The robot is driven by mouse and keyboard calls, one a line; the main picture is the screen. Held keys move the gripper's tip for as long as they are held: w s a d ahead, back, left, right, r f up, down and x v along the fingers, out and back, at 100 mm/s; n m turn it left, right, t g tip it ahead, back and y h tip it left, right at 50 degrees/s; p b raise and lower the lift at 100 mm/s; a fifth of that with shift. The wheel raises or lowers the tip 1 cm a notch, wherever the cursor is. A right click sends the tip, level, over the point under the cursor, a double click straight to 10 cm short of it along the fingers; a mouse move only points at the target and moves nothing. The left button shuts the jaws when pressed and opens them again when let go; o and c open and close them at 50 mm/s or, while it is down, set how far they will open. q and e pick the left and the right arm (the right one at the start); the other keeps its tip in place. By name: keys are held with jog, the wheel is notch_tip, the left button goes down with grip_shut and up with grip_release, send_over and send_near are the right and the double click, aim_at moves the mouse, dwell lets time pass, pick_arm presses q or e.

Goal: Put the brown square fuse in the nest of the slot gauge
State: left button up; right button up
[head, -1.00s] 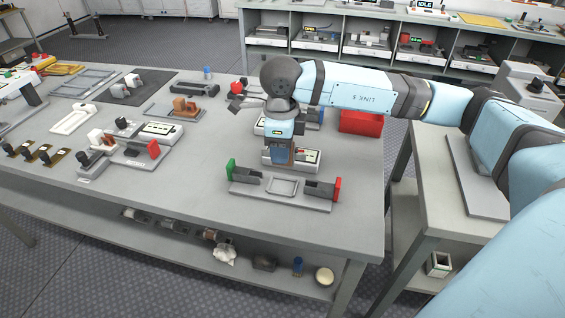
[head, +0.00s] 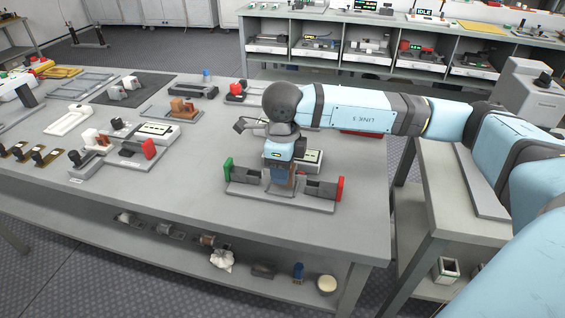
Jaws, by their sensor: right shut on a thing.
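The slot gauge (head: 240,192) is a grey plate near the front right of the table, with a green block at its left end and a red block at its right end. My right gripper (head: 281,183) points down over the middle of the gauge, where the nest is. It is shut on the brown square fuse (head: 282,176), which is mostly hidden by the fingers. The gripper and fuse cover the nest, so I cannot tell whether the fuse touches it. My left gripper is not in view.
A white-topped device (head: 309,160) stands just behind the gauge. A red bin (head: 360,133) is partly hidden behind my right arm. Bare table lies between.

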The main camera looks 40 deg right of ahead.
jog(key=shift+f, duration=0.1)
dwell(0.3)
jog(key=shift+f, duration=0.3)
jog(key=shift+f+b, duration=0.1)
jog(key=shift+b, duration=0.25)
jog(key=shift+f+b, duration=0.3)
jog(key=shift+f, duration=0.1)
jog(key=o, duration=1.1)
